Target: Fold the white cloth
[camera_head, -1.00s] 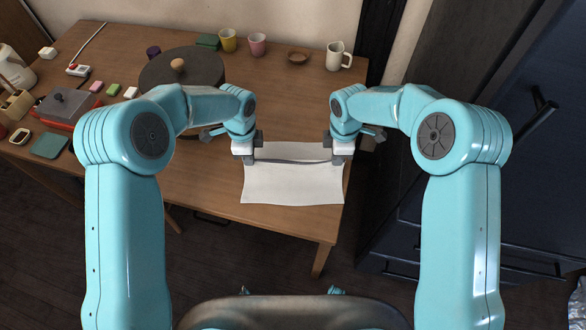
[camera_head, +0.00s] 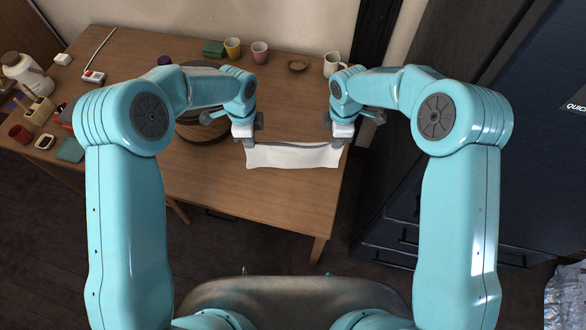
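The white cloth (camera_head: 292,157) shows as a narrow strip near the front right of the wooden table (camera_head: 215,184). A darker line runs along its far edge between my two grippers. My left gripper (camera_head: 249,142) is at the cloth's far left corner and appears shut on it. My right gripper (camera_head: 342,141) is at the far right corner and also appears shut on it. The fingertips are small and partly hidden by the gripper bodies. I cannot tell how much of the cloth lies flat on the table.
A round dark-topped pot (camera_head: 203,129) stands left of the cloth, partly behind my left arm. A dark cabinet (camera_head: 478,130) stands to the right.

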